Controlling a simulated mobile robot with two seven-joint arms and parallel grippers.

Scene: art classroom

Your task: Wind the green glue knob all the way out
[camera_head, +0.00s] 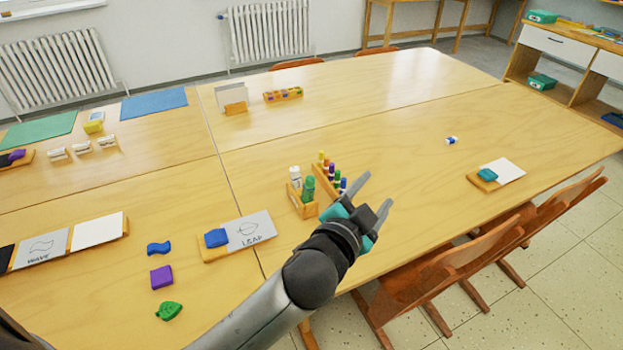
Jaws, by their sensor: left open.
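A green glue stick (309,188) stands upright in a small wooden holder (302,206) near the middle of the table. A white glue stick or bottle (295,175) stands beside it in the same holder. Which part of the green one is its knob is too small to tell. My left gripper (378,189) is open and empty, to the right of the holder and apart from the green glue stick. Its fingers point up and to the right in the picture, away from the glue. My right gripper is not in view.
A wooden rack of coloured markers (329,176) stands between the glue holder and my gripper. Chairs (440,270) line the near right edge. The table's right half is mostly clear.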

